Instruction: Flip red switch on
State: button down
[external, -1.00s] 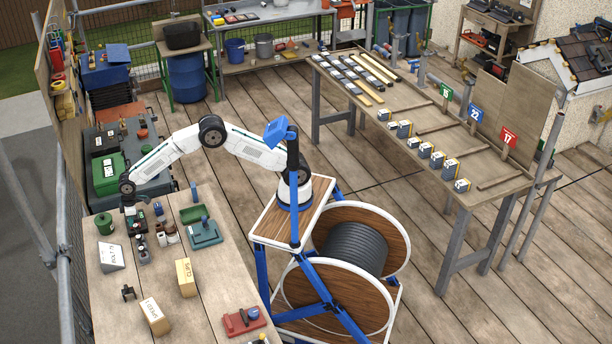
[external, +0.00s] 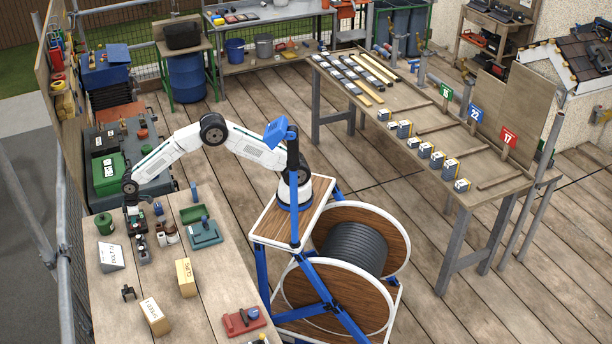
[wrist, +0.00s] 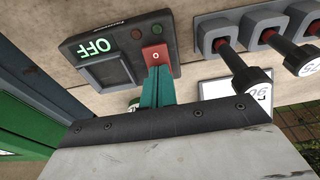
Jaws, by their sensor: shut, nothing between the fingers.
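The red switch (wrist: 155,56) is a rocker marked "0" on a dark box (wrist: 100,75) in the wrist view. The box has a green "OFF" on its face and two small dim round lamps. My gripper (wrist: 156,74) is shut and empty. Its teal fingertips are right at the lower edge of the switch; I cannot tell whether they touch it. In the external view my gripper (external: 133,207) points down over the box at the bench's far left end, and the red switch is too small to make out there.
Several grey-based levers with black knobs (wrist: 239,70) stand right of the box, close to my fingers. A green container (wrist: 25,120) is at the left. The bench (external: 215,270) also holds a green tool (external: 204,234) and small boxes (external: 187,278).

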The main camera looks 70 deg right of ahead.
jog(key=shift+r, duration=0.15)
notch_tip(320, 180, up, 14)
jog(key=s+d, duration=0.1)
jog(key=shift+s+d+f, duration=0.2)
jog(key=shift+s+d, duration=0.15)
jog(key=shift+s, duration=0.05)
dwell(0.3)
jog(key=shift+w+a+r, duration=0.1)
jog(key=shift+w+a, duration=0.3)
jog(key=shift+w, duration=0.05)
send_over(140, 224)
jog(key=w+a, duration=0.2)
jog(key=a, duration=0.1)
jog(key=f, duration=1.2)
jog(key=shift+d+f, duration=0.2)
jog(key=shift+d, duration=0.05)
jog(key=shift+w+a+f, duration=0.1)
jog(key=shift+w+f, duration=0.05)
jog(key=shift+f, duration=0.55)
